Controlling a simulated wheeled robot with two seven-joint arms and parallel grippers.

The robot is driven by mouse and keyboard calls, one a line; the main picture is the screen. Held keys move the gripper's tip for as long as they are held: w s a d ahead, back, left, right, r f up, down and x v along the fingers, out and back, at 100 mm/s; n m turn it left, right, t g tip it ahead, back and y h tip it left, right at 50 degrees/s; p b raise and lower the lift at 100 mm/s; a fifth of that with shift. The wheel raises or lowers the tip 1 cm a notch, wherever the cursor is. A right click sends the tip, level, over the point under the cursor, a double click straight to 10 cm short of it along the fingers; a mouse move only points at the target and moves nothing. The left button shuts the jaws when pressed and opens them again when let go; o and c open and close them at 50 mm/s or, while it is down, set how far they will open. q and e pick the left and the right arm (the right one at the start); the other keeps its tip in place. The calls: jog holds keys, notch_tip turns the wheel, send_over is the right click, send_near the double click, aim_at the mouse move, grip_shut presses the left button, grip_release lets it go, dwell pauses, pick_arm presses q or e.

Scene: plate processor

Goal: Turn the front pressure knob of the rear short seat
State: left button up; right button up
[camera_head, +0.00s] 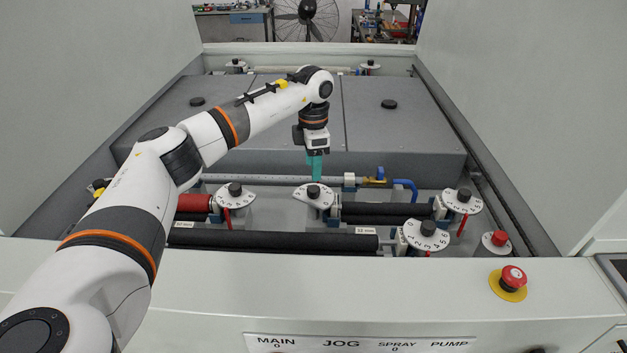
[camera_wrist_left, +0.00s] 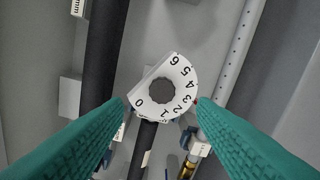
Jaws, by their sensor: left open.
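A black knob on a white numbered dial (camera_head: 314,191) stands in the middle of the rear row, at the left end of a short black roller (camera_head: 388,209). My left gripper (camera_head: 315,176) points down just above this dial, its teal fingers apart. In the left wrist view the dial (camera_wrist_left: 180,76) with its dark round knob (camera_wrist_left: 161,91) lies between the two open fingertips (camera_wrist_left: 160,104). The fingers show no grip on the knob. Another knob dial (camera_head: 463,201) stands at the roller's right end. My right gripper is not in view.
Other knob dials stand at the left (camera_head: 235,193) and front right (camera_head: 428,235). A long black roller (camera_head: 270,239) runs in front, a red roller (camera_head: 194,203) at left. A blue hose and brass fitting (camera_head: 380,176) lie behind. A red stop button (camera_head: 512,278) sits on the front panel.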

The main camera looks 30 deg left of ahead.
aim_at(314, 188)
pick_arm(q)
jog(key=f, duration=0.3)
jog(key=f+p, duration=0.1)
jog(key=f, duration=0.2)
jog(key=shift+w+a+f+p, duration=0.1)
jog(key=shift+w+p, duration=0.1)
jog(key=shift+p, duration=0.1)
jog(key=shift+f, duration=0.6)
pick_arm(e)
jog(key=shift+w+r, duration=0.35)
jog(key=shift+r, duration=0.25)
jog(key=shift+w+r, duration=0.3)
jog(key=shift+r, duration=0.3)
pick_arm(q)
jog(key=c, duration=1)
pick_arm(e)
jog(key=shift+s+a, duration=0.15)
